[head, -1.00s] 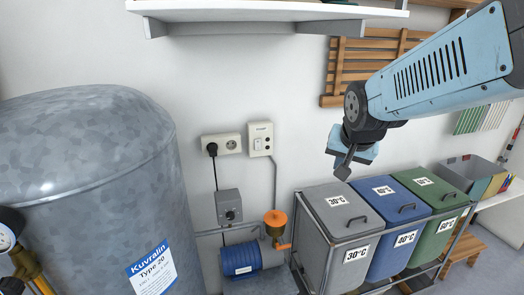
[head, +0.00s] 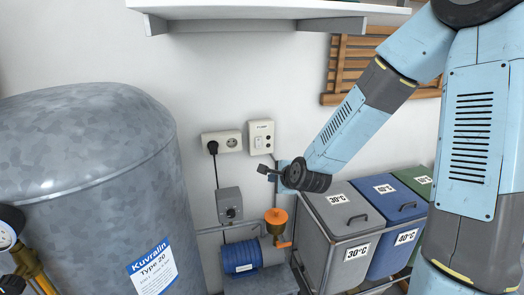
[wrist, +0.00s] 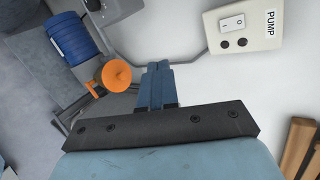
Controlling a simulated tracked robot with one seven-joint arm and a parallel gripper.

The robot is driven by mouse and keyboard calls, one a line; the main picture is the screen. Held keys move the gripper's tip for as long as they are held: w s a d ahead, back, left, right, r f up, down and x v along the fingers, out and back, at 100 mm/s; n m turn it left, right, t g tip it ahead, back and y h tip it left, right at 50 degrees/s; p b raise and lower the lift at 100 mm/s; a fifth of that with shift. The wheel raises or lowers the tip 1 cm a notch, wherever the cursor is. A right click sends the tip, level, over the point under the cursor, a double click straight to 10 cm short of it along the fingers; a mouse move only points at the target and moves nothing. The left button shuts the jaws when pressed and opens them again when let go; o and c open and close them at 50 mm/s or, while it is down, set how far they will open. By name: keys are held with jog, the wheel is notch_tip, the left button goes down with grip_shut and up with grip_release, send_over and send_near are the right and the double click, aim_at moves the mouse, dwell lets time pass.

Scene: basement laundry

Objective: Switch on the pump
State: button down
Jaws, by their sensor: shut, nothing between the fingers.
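The white switch box (head: 261,137) is on the wall beside a double socket. In the wrist view the box (wrist: 255,42) is at the upper right, labelled PUMP, with a white rocker switch (wrist: 232,23) and two dark round buttons or lamps. The blue pump (head: 241,258) with an orange funnel-shaped part (head: 276,218) stands low by the wall. My gripper (head: 263,169) is shut and empty, just below the switch box in the head view. In the wrist view its fingers (wrist: 158,70) lie together, apart from the box. Its distance from the wall is hard to tell.
A socket plate (head: 222,142) with a black plug is left of the switch box. A grey box with a knob (head: 229,206) hangs below. A large grey tank (head: 85,185) fills the left. Lidded bins (head: 342,210) stand right, and a shelf (head: 260,22) is above.

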aim_at(259, 147)
jog(key=w+r+m+t, duration=0.1)
jog(key=m+t, duration=0.1)
jog(key=m, duration=0.3)
jog(key=w+r+m+t, duration=0.1)
jog(key=m+t, duration=0.1)
jog(key=m, duration=0.4)
jog(key=w+m+t, duration=0.1)
jog(key=w+m, duration=0.1)
jog(key=m, duration=0.3)
jog(key=shift+a+r+m+t, duration=0.25)
jog(key=shift+r+m+t, duration=0.15)
jog(key=shift+w, duration=0.2)
jog(key=x, duration=1.3)
jog(key=shift+w+f, duration=0.15)
jog(key=shift+w, duration=0.25)
